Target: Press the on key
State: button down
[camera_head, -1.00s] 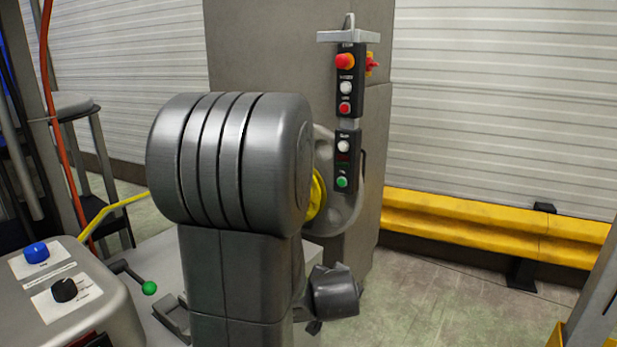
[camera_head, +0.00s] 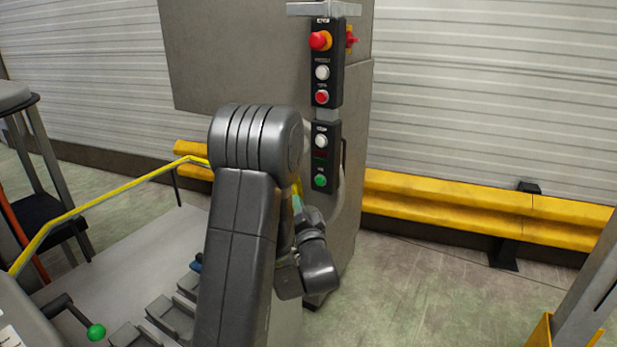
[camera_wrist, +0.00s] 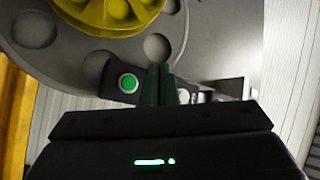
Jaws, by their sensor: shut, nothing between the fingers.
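The black control panel (camera_head: 326,160) hangs upright on a grey cabinet. Its green button (camera_head: 320,181), probably the on key, is at the lower end, below a white button (camera_head: 320,141). In the wrist view the green button (camera_wrist: 128,83) shows just left of my gripper (camera_wrist: 160,72), whose dark fingers are shut together and hold nothing. The fingertips overlap the panel in that picture; I cannot tell whether they touch it. The head view does not clearly show the fingers; my arm hides that area.
Higher on the panel are a red mushroom button (camera_head: 320,40), another white button (camera_head: 322,72) and a red button (camera_head: 322,97). A large wheel with a yellow hub (camera_wrist: 110,12) is close by in the wrist view. A yellow guard rail (camera_head: 450,210) runs behind.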

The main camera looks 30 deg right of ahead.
aim_at(320, 181)
jog(key=shift+d+r, duration=0.1)
dwell(0.3)
jog(key=shift+w+d+p, duration=0.3)
jog(key=shift+w+d, duration=0.35)
jog(key=shift+d, duration=0.65)
jog(key=shift+w+d+p, duration=0.35)
jog(key=shift+w+d, duration=0.35)
jog(key=shift+d, duration=0.55)
jog(key=shift+w+d+p, duration=0.3)
jog(key=shift+w+d, duration=0.35)
jog(key=shift+d, duration=0.65)
jog(key=shift+w+d+b, duration=0.2)
jog(key=shift+d+b, duration=0.15)
jog(key=shift+w+d, duration=0.15)
jog(key=shift+d, duration=0.2)
jog(key=shift+b, duration=0.3)
jog(key=shift+s+a+b, duration=0.35)
jog(key=shift+a+b, duration=0.05)
jog(key=shift+a, duration=0.3)
